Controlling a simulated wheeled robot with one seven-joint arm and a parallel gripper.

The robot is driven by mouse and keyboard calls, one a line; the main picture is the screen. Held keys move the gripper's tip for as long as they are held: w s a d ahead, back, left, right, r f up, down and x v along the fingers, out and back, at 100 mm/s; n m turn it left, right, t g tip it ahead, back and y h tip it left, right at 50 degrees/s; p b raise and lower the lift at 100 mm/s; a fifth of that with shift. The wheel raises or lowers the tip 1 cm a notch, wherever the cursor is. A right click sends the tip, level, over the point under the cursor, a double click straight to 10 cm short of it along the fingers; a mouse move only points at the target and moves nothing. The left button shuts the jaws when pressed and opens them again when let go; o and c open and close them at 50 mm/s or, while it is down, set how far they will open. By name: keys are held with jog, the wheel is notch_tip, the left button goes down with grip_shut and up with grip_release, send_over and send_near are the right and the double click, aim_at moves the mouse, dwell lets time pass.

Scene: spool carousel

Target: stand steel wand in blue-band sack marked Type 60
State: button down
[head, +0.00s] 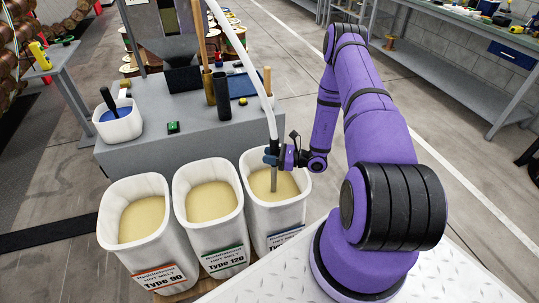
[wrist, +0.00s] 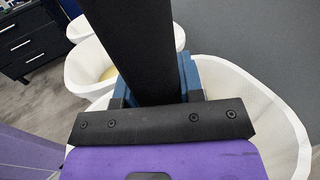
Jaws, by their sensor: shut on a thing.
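The steel wand (head: 274,178) is upright, with a pale hose rising from its top. My gripper (head: 272,157) is shut on the wand's upper part. In the wrist view a dark shaft (wrist: 143,45) passes between the blue jaws (wrist: 156,80). The blue-band sack (head: 302,181) is the rightmost of the three white sacks. Its label (head: 284,238) shows a blue band, but its type number is mostly hidden by my base. The wand's lower end is over or in this sack's opening. I cannot tell if it touches the tan fill.
The Type 120 sack (head: 179,195) with a green band stands beside it, and the orange-band Type 90 sack (head: 105,222) is farther left. A grey bench (head: 200,153) behind holds a white tub (head: 119,128) and upright tubes. Open floor lies right.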

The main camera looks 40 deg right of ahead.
jog(key=c, duration=0.7)
grip_release()
jog(key=shift+o, duration=0.2)
jog(key=shift+d, duration=0.1)
jog(key=v, duration=1)
jog(key=shift+s+d, duration=0.25)
jog(key=shift+s, duration=0.05)
